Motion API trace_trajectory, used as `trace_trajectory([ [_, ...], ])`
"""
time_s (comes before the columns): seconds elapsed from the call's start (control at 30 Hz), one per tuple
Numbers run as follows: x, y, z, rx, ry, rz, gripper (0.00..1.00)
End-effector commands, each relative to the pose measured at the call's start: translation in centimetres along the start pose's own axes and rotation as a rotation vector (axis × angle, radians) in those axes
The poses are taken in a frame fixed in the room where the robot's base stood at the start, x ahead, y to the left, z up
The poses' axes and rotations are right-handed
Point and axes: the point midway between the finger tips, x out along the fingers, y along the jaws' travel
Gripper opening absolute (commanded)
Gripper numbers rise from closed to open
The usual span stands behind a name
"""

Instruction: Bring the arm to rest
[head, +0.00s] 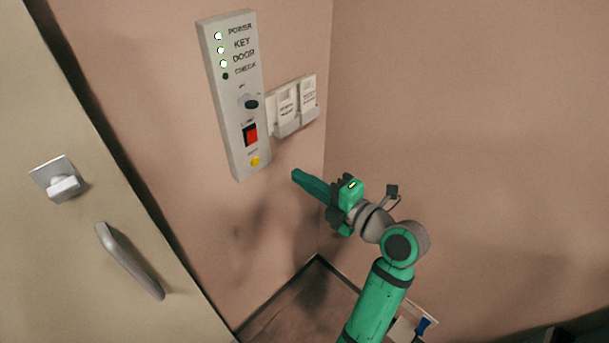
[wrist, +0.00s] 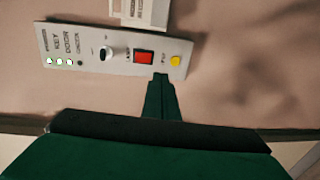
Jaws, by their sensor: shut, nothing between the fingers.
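My gripper (head: 297,175) is at the end of my green arm, in the middle of the head view. Its fingers are together and empty, pointing left toward the wall, to the lower right of a control panel (head: 224,128). In the wrist view the closed fingertips (wrist: 160,78) appear just below the panel (wrist: 92,59), near the red switch (wrist: 144,57) and the yellow button (wrist: 176,61). Whether they touch the panel or the wall cannot be told, but in the head view they look apart from it. Three panel lights are lit, beside POWER, KEY and DOOR; the CHECK light is dark.
A holder with white cards (head: 296,125) hangs on the wall right of the panel. The right wall is bare. A small item with a blue part (head: 423,326) is low behind my arm.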

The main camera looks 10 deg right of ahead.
Motion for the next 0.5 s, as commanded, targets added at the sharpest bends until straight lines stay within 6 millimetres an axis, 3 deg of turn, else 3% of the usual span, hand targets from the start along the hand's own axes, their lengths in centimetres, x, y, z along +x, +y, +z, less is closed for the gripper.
trace_trajectory([
  [0.37, -0.1, -0.3, 0.2, 0.011, -0.009, -0.001, 0.00],
  [0.5, 0.3, -2.5, 0.0, 0.110, -0.047, -0.007, 0.00],
])
